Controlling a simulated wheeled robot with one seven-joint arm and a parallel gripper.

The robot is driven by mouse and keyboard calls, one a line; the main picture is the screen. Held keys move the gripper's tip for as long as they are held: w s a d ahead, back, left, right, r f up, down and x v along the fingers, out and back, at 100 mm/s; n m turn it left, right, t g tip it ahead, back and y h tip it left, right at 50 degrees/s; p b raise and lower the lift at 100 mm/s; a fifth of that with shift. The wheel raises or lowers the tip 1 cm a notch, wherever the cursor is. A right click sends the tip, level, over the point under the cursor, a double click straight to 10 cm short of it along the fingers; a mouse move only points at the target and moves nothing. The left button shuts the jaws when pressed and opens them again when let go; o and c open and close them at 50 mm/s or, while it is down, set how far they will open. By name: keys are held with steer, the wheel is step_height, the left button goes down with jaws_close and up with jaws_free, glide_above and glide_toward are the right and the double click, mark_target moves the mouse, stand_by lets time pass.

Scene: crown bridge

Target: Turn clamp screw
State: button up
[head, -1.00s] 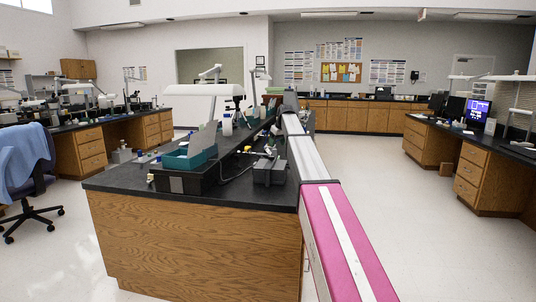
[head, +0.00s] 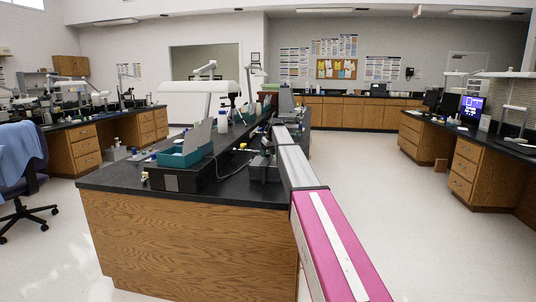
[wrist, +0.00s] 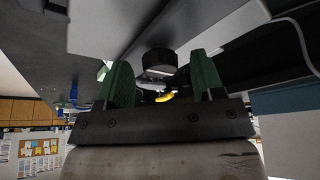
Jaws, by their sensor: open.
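In the wrist view my gripper (wrist: 160,76) shows two green fingers standing apart, open. A dark round knob (wrist: 159,61) appears between and beyond the fingers; it may be the clamp screw, but I cannot tell for sure. I see a gap on each side of it, and no finger is visibly closed on it. A small yellow piece (wrist: 165,98) shows below the knob, between the fingers. In the head view my pink and grey arm reaches over the right side of the bench (head: 115,178), and its far end is too small to make out my gripper or the screw.
On the bench stand a teal tray (head: 184,156), a black box (head: 178,179), a dark grey box (head: 262,168) and a white lamp (head: 198,87). A chair (head: 20,165) is at the left. Open floor (head: 385,200) lies right of the bench.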

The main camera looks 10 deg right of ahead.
steer(key=c, duration=0.9)
steer(key=shift+c, duration=0.2)
steer(key=shift+m, duration=0.3)
steer(key=m, duration=0.1)
steer(key=m+h, duration=0.1)
steer(key=m, duration=0.1)
steer(key=m+h, duration=0.1)
steer(key=m, duration=0.1)
steer(key=shift+a+t, duration=0.25)
steer(key=shift+t, duration=0.05)
steer(key=m+h, duration=0.1)
steer(key=m, duration=0.2)
steer(key=m+h, duration=0.1)
steer(key=m, duration=0.1)
steer(key=shift+a+m, duration=0.15)
steer(key=shift+m, duration=0.25)
steer(key=m+g+h, duration=0.1)
steer(key=m, duration=0.1)
steer(key=m+g, duration=0.1)
steer(key=m, duration=0.2)
steer(key=shift+w+a+h, duration=0.1)
steer(key=shift+w+h, duration=0.1)
steer(key=shift+h, duration=0.2)
steer(key=m+g, duration=0.1)
steer(key=m, duration=0.2)
steer(key=m+g, duration=0.1)
steer(key=m, duration=0.1)
steer(key=shift+w+a+m+h, duration=0.1)
steer(key=shift+m+h, duration=0.2)
steer(key=shift+m, duration=0.1)
